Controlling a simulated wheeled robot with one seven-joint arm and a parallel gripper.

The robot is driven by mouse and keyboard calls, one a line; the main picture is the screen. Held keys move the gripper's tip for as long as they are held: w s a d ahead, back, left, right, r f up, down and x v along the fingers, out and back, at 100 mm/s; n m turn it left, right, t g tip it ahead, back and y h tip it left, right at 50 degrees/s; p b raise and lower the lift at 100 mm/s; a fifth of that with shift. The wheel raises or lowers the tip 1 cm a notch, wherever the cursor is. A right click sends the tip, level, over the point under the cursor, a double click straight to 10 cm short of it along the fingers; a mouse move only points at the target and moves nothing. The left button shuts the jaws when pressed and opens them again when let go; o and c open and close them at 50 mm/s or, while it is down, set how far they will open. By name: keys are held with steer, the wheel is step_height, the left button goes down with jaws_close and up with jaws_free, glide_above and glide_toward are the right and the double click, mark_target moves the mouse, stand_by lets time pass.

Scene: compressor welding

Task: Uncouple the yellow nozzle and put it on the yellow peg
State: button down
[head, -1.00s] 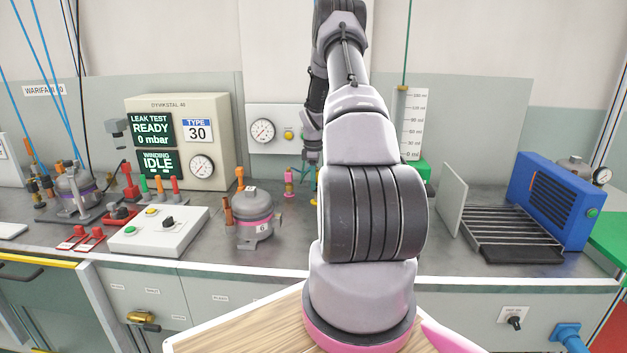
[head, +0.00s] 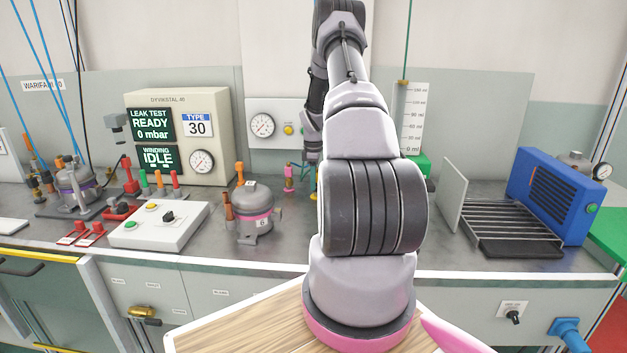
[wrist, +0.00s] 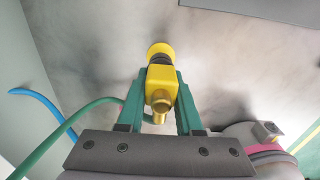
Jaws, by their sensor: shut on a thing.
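The yellow nozzle (wrist: 160,83), a block with a brass end, is clasped between the teal fingers of my gripper (wrist: 161,100) in the wrist view. A green hose (wrist: 92,108) runs to the gripper from the left. Just past the nozzle is a round yellow piece (wrist: 158,49), with a dark ring between them. It looks like the top of the yellow peg, but I cannot tell whether the nozzle touches it. The grey compressor (head: 254,205) with a pink band stands left of my arm.
A pink post (head: 289,178) stands behind the compressor. A white control box (head: 160,225) sits to its left. A wire rack (head: 510,222) and a blue unit (head: 555,200) are at the right. Bare bench shows between the compressor and my arm.

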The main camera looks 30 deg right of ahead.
steer(key=c, duration=0.5)
jaws_free()
steer(key=shift+f, duration=0.1)
step_height(320, 180, up, 10)
steer(key=shift+r, duration=0.45)
